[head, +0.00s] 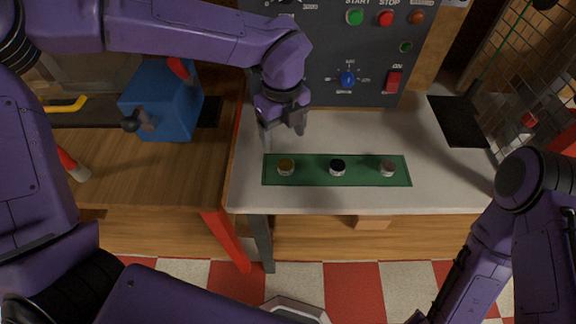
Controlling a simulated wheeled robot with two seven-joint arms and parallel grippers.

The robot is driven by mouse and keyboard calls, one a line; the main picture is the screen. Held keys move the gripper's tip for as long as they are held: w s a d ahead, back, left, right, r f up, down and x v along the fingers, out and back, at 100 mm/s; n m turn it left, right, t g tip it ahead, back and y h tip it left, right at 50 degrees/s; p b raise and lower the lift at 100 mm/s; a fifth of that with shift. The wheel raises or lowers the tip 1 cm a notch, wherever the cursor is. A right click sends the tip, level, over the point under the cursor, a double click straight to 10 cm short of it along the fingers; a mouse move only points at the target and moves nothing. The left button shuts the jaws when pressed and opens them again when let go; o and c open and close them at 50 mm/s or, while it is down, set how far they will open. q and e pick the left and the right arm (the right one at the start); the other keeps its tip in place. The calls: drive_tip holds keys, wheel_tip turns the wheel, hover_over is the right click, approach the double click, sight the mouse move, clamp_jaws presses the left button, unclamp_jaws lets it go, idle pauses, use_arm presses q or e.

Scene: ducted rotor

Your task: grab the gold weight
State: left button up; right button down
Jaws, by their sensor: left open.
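The gold weight (286,166) is a small round piece with a gold-brown top. It sits at the left end of a green mat (312,177) on the grey table. A dark-topped weight (337,167) is at the mat's middle and a silver-grey weight (388,168) at its right. My left gripper (283,139) is open, with its fingers pointing down, above and just behind the gold weight. Nothing shows between its fingers. My right arm is at the lower right, and its gripper is not visible.
A control panel (330,60) with buttons and a blue knob stands behind the table. A blue box-shaped device (165,103) is on the wooden bench at left. A wire mesh screen (520,75) rises at right. The grey table (440,185) is clear right of the mat.

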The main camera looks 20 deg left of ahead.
sight(286, 164)
use_arm(q)
drive_tip(key=f+p, duration=0.1)
drive_tip(key=f, duration=0.4)
drive_tip(key=f+p, duration=0.2)
drive_tip(key=f, duration=0.3)
drive_tip(key=shift+w+d+f, duration=0.15)
drive_tip(key=shift+d+f, duration=0.05)
drive_tip(key=shift+f, duration=0.05)
drive_tip(key=shift+w+f, duration=0.1)
drive_tip(key=shift+f, duration=0.2)
drive_tip(key=shift+r, duration=0.1)
drive_tip(key=c, duration=1.1)
drive_tip(key=shift+c, duration=0.5)
